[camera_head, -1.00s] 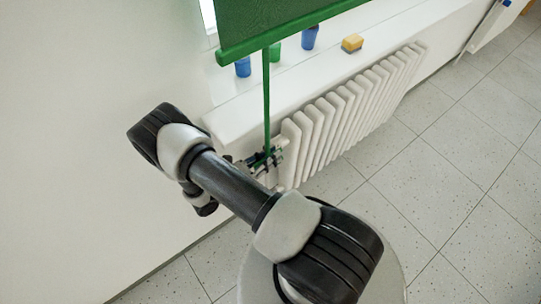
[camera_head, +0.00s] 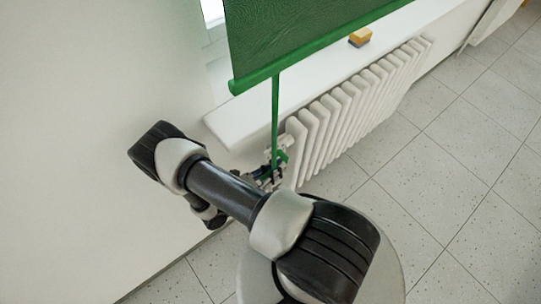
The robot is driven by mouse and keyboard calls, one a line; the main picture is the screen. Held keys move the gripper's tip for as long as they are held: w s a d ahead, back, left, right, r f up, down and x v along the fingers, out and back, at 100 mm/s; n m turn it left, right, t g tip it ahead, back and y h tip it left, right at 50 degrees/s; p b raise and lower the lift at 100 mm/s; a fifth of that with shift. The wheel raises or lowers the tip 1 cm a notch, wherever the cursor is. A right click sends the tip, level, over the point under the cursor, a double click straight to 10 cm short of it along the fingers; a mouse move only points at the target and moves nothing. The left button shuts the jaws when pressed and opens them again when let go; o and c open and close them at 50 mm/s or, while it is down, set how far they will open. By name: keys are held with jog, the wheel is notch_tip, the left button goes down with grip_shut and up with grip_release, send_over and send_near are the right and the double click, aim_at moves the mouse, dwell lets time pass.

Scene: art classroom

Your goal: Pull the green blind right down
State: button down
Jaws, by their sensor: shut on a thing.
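The green blind (camera_head: 300,35) hangs at the top of the view in front of the window, with a green bar (camera_head: 315,48) along its bottom edge. The bar is a little above the white sill as seen from here. A green pull strap (camera_head: 275,115) hangs from the bar in front of the sill edge. My gripper (camera_head: 273,171) is at the lower end of the strap, shut on it, beside the left end of the radiator. My arm partly hides the gripper, so its fingers show only in part.
The white window sill (camera_head: 235,122) juts out above the white radiator (camera_head: 350,115). A yellow and brown sponge (camera_head: 360,37) lies on the sill. Bare wall is at left, and the tiled floor (camera_head: 450,150) at right is clear.

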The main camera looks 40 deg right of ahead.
notch_tip(320, 180, down, 13)
jog(key=shift+w+r, duration=0.2)
jog(key=shift+w, duration=0.05)
jog(key=shift+a, duration=0.1)
jog(key=c, duration=1.7)
grip_release()
jog(key=shift+w, duration=0.1)
jog(key=shift+o, duration=0.5)
jog(key=shift+a, duration=0.25)
jog(key=s+a, duration=0.1)
jog(key=a, duration=1)
jog(key=shift+a, duration=0.15)
